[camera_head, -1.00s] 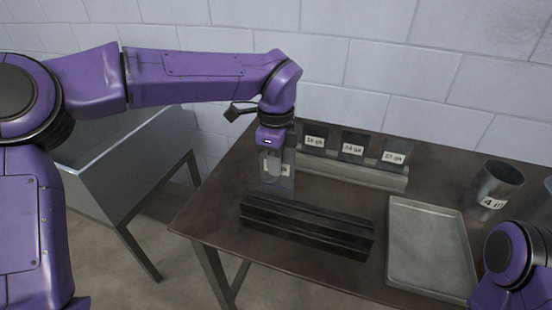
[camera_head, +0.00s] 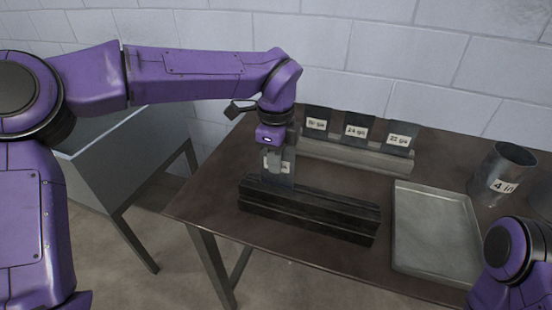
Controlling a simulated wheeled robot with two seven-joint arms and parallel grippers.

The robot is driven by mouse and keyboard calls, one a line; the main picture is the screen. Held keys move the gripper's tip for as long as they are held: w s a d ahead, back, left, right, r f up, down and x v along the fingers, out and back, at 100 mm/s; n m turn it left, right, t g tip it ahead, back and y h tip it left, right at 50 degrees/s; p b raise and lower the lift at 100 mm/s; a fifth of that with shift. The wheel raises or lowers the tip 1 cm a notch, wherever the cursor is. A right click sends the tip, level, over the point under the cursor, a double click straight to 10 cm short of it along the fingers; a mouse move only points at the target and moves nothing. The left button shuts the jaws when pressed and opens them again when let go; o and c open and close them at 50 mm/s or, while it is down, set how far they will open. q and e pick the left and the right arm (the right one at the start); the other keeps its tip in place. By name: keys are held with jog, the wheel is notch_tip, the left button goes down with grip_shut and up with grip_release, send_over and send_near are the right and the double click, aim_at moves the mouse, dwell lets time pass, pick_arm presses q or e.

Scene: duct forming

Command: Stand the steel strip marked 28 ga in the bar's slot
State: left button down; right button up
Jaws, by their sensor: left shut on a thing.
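My left gripper (camera_head: 272,158) points down and is shut on a grey steel strip (camera_head: 290,168). The strip hangs upright, and its white label is mostly hidden by the fingers, so I cannot read its mark. The black slotted bar (camera_head: 310,210) lies on the table, its left part directly under the strip. The strip's lower edge meets the bar's top in the picture; I cannot tell whether it is inside the slot or just above or behind it. My right gripper is out of view; only part of that arm shows at the lower right.
A pale rack (camera_head: 345,158) behind the bar holds three dark labelled strips (camera_head: 357,130). A grey metal tray (camera_head: 435,235) lies right of the bar. A metal cylinder (camera_head: 510,170) marked 4 in stands at the right. The brown table (camera_head: 215,195) is clear left of the bar.

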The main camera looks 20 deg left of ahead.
pick_arm(q)
jog(key=c, duration=1.2)
grip_release()
notch_tip(320, 180, up, 11)
jog(key=shift+f, duration=0.15)
